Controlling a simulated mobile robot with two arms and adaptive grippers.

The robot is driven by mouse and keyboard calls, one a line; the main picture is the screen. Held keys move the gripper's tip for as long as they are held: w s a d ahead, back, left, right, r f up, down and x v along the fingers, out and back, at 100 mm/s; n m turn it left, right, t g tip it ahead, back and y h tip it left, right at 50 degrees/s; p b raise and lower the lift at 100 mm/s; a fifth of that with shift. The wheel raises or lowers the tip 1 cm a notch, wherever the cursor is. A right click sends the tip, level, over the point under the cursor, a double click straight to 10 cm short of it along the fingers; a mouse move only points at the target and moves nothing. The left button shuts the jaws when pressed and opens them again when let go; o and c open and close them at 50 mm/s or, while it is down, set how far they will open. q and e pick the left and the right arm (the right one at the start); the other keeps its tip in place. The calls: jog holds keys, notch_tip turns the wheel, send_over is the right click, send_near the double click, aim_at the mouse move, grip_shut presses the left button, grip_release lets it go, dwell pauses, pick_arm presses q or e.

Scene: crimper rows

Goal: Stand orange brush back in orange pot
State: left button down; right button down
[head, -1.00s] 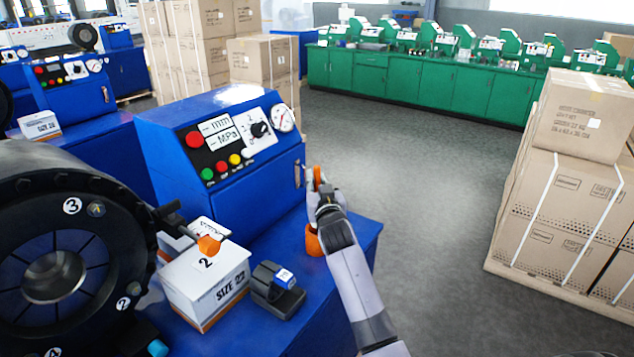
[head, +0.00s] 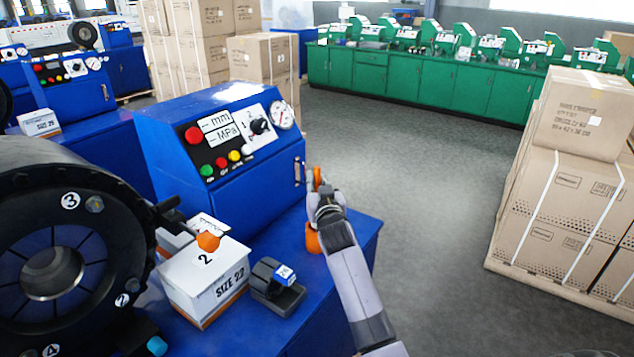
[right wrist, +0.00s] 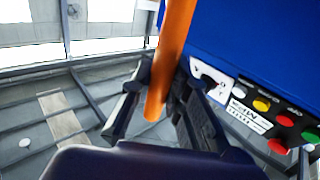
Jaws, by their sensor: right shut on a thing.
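My right gripper (head: 322,192) is shut on the orange brush (head: 317,179), over the right end of the blue bench. In the right wrist view, the brush's orange handle (right wrist: 176,45) runs between the two fingers of the gripper (right wrist: 163,88). The orange pot (head: 312,239) stands on the bench just below the gripper, partly hidden by my right forearm. The lower part of the brush is hidden by the hand, so I cannot tell whether it is inside the pot. My left gripper is not in view.
A blue control box (head: 225,150) stands close left of the gripper. A SIZE 22 box (head: 205,285), a black block (head: 275,288) and a large black crimper head (head: 60,230) are further left. Carton stacks (head: 565,200) stand at the right, with open floor between.

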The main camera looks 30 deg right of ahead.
jog(key=shift+f+b, duration=2.45)
jog(key=shift+f, duration=0.95)
jog(key=c, duration=1.5)
grip_release()
jog(key=shift+o, duration=0.2)
jog(key=v, duration=1.2)
